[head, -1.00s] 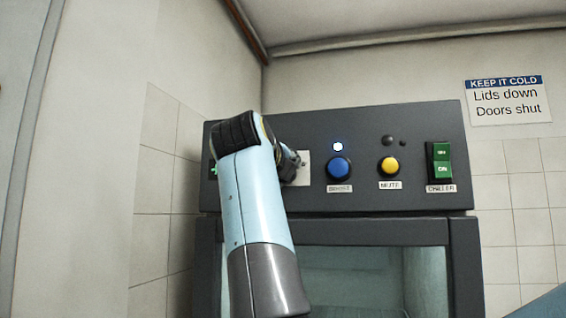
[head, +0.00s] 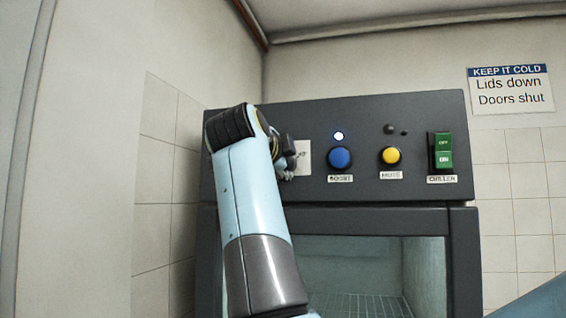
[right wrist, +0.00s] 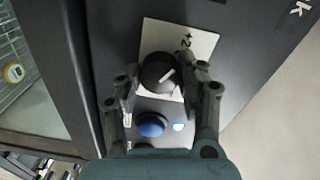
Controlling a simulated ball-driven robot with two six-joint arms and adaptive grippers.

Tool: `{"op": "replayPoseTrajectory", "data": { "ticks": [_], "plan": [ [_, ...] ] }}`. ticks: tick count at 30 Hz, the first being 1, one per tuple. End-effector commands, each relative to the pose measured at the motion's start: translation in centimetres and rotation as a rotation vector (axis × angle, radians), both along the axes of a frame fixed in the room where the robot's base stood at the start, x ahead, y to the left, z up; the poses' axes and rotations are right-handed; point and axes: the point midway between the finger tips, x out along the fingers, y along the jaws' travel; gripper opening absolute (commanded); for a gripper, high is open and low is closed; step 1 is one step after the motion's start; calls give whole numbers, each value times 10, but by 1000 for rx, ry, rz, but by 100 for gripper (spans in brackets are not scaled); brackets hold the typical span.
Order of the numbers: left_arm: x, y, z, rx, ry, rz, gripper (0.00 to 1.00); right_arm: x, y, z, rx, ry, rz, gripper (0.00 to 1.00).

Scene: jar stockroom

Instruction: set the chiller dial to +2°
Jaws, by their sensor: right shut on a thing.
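The chiller dial (right wrist: 158,73) is a dark round knob with a white pointer line on a pale plate (right wrist: 205,40). A "+2" mark is printed on the plate, and the pointer slants to the upper right, roughly toward it; the exact setting I cannot tell. My right gripper (right wrist: 164,75) is shut on the dial, one finger on each side. In the head view my right gripper (head: 285,158) is at the panel and hides the dial; part of the plate (head: 303,157) shows beside it. My left gripper is not in view.
Right of the plate on the dark panel are a blue BOOST button (head: 340,158), a lit lamp (head: 339,136), a yellow MUTE button (head: 391,156) and a green CHILLER switch (head: 442,150). The glass chiller door (head: 352,275) is below. A tiled wall stands at the left.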

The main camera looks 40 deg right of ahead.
Motion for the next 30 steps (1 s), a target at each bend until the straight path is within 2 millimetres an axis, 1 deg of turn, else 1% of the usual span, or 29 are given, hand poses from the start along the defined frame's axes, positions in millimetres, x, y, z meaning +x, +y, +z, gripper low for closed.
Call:
{"op": "replayPoseTrajectory", "data": {
  "ticks": [6, 18, 19, 23, 24, 30],
  "plan": [
    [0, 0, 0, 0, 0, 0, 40, 0, 0, -1, -21, 28, 1, 7],
    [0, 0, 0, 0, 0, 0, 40, 0, 0, -2, -23, 32, 1, 7],
    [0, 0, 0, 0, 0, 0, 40, 0, 0, -2, -23, 32, 1, 43],
    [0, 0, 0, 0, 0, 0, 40, 0, 0, -1, -23, 31, 1, 60],
    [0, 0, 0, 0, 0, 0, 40, 0, 0, -1, -23, 31, 1, 63],
    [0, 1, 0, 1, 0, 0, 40, 0, 0, -1, -23, 29, 0, 63]
  ]
}}
